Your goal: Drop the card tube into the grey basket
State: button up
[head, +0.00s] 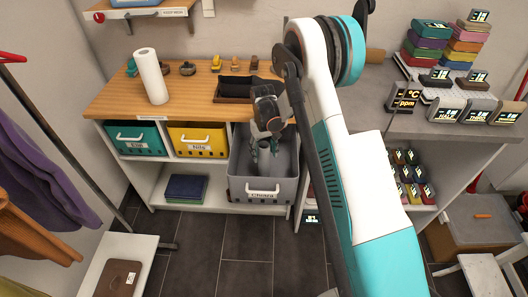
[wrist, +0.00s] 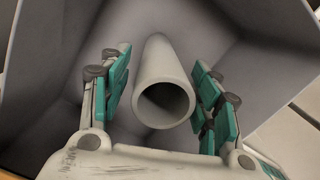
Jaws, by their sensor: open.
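The card tube (wrist: 163,85) is a plain pale grey hollow cylinder, seen end-on in the wrist view with its open end toward the camera. My gripper (wrist: 163,88) is open, with a teal-padded finger on each side of the tube and small gaps between. The grey walls of the basket (wrist: 250,55) surround the tube and fingers. In the head view my gripper (head: 265,146) points down into the grey basket (head: 262,191), which has a white label on its front. The tube is hard to make out there, and whether it touches the basket floor cannot be told.
A teal bin (head: 134,136) and a yellow bin (head: 198,138) sit left of the basket under the wooden counter (head: 190,106). A white paper roll (head: 151,77) stands on the counter. A dark tray (head: 237,88) lies just behind my gripper. The tiled floor (head: 237,247) in front is clear.

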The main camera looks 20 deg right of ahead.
jog(key=s+r+t+p, duration=0.1)
jog(key=s+r+p, duration=0.1)
jog(key=r, duration=1.1)
jog(key=s+r+t+p, duration=0.1)
jog(key=s+r+p, duration=0.1)
jog(key=r, duration=1.1)
jog(key=s+r+t, duration=0.2)
jog(key=s+r, duration=0.4)
jog(key=s, duration=0.3)
jog(key=s+r+t, duration=0.2)
jog(key=s+r, duration=0.5)
jog(key=s, duration=0.2)
jog(key=s+f+m+t, duration=0.1)
jog(key=s+t, duration=0.1)
jog(key=s, duration=0.8)
jog(key=shift+s+d+f, duration=0.2)
jog(key=shift+s+f, duration=0.1)
